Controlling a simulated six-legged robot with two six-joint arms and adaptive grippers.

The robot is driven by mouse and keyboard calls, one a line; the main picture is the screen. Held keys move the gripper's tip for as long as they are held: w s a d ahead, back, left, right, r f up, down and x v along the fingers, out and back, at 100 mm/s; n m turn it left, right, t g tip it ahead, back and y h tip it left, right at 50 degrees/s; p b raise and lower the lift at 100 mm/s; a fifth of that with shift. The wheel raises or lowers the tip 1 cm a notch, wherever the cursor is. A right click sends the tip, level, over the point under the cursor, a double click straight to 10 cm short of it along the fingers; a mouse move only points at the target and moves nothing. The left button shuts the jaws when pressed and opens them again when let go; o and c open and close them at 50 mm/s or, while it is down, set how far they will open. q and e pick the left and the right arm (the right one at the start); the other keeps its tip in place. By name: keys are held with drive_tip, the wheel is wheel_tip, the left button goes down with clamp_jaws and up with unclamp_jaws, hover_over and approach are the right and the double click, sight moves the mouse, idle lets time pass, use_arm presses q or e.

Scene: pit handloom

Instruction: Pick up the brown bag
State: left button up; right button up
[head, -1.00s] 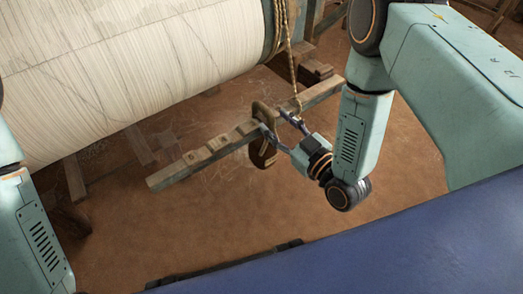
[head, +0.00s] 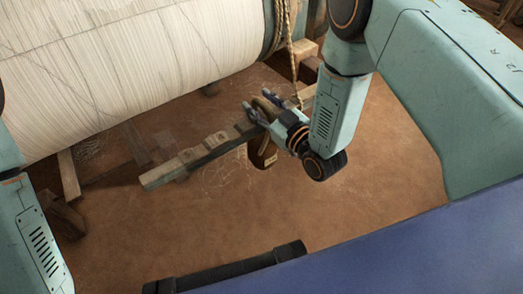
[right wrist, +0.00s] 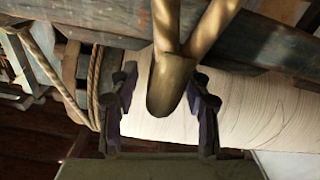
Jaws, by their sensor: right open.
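A brown curved thing (head: 262,154) hangs at the wooden beam, partly hidden by my right gripper (head: 260,102); I cannot tell for sure that it is the brown bag. In the right wrist view, a rounded brown thing (right wrist: 170,88) with two twisted straps rising from it shows between the two fingers of my right gripper (right wrist: 163,104). The fingers stand apart on either side of it, and I see no clear contact. My left gripper is out of view; only part of my left arm shows at the left edge.
A notched wooden beam (head: 195,156) runs just beside my right gripper. A large roll of pale warp (head: 120,70) fills the upper left. A rope (head: 292,60) hangs close to the gripper. Bare earth floor (head: 350,215) lies below, with a blue surface (head: 380,240) in front.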

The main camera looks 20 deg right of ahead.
clamp_jaws()
idle(0.4)
drive_tip(key=shift+d, duration=0.1)
drive_tip(key=shift+w+r, duration=0.1)
drive_tip(key=shift+r, duration=0.1)
